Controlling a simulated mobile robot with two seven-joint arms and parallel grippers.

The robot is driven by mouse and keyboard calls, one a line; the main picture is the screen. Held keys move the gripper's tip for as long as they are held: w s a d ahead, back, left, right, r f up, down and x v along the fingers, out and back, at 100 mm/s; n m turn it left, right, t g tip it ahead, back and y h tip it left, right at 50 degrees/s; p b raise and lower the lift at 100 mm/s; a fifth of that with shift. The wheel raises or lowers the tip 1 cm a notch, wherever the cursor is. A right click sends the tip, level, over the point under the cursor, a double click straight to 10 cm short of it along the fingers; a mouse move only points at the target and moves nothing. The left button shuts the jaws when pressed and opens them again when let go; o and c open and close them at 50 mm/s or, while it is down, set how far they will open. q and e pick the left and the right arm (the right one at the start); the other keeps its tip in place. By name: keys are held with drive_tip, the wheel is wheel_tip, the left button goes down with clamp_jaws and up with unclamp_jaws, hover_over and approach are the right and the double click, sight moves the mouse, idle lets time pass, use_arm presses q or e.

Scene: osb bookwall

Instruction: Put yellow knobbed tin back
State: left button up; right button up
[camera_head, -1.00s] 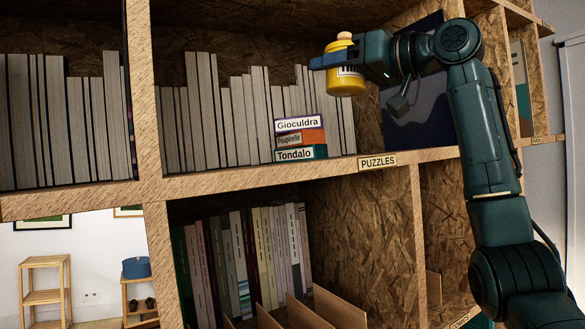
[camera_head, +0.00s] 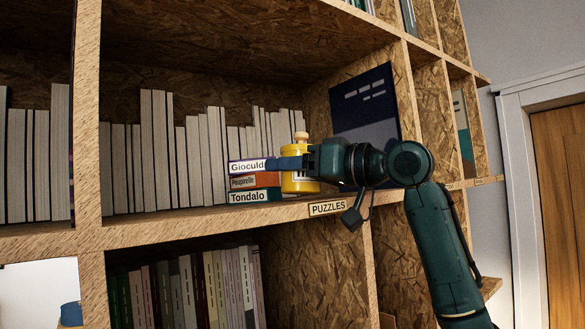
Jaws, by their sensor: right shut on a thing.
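The yellow knobbed tin (camera_head: 299,184) has a pale wooden knob on its lid and stands upright in my right gripper (camera_head: 298,163). The gripper is shut on it, with a blue finger across its upper part. The tin is at the front of the shelf marked PUZZLES (camera_head: 328,207), just right of a stack of puzzle boxes (camera_head: 254,182). Its base is close to the shelf board; I cannot tell whether it touches. My left gripper is not in view.
A row of pale books (camera_head: 180,150) fills the shelf behind the stack. A dark blue board (camera_head: 365,110) leans at the right of the compartment. A lower compartment holds more books (camera_head: 190,285). A wooden door (camera_head: 560,190) is at far right.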

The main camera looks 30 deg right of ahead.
drive_tip(key=shift+r, duration=0.1)
drive_tip(key=shift+f+b, duration=0.35)
drive_tip(key=shift+f, duration=0.2)
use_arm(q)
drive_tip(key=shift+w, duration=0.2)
use_arm(e)
drive_tip(key=o, duration=1.4)
drive_tip(key=shift+r, duration=0.1)
drive_tip(key=shift+r+p, duration=0.25)
drive_tip(key=shift+p, duration=0.05)
drive_tip(key=shift+s+r, duration=0.15)
drive_tip(key=shift+r, duration=0.1)
drive_tip(key=b+v, duration=0.1)
drive_tip(key=v, duration=0.1)
drive_tip(key=b+v, duration=0.1)
drive_tip(key=v, duration=0.2)
drive_tip(key=shift+s+d+f, duration=0.15)
drive_tip(key=shift+s+f, duration=0.05)
drive_tip(key=shift+f, duration=0.05)
use_arm(q)
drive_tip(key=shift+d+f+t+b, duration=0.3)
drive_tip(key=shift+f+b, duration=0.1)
drive_tip(key=shift+b, duration=0.1)
use_arm(e)
drive_tip(key=v, duration=0.6)
drive_tip(key=shift+s+r, duration=0.1)
drive_tip(key=shift+s, duration=0.1)
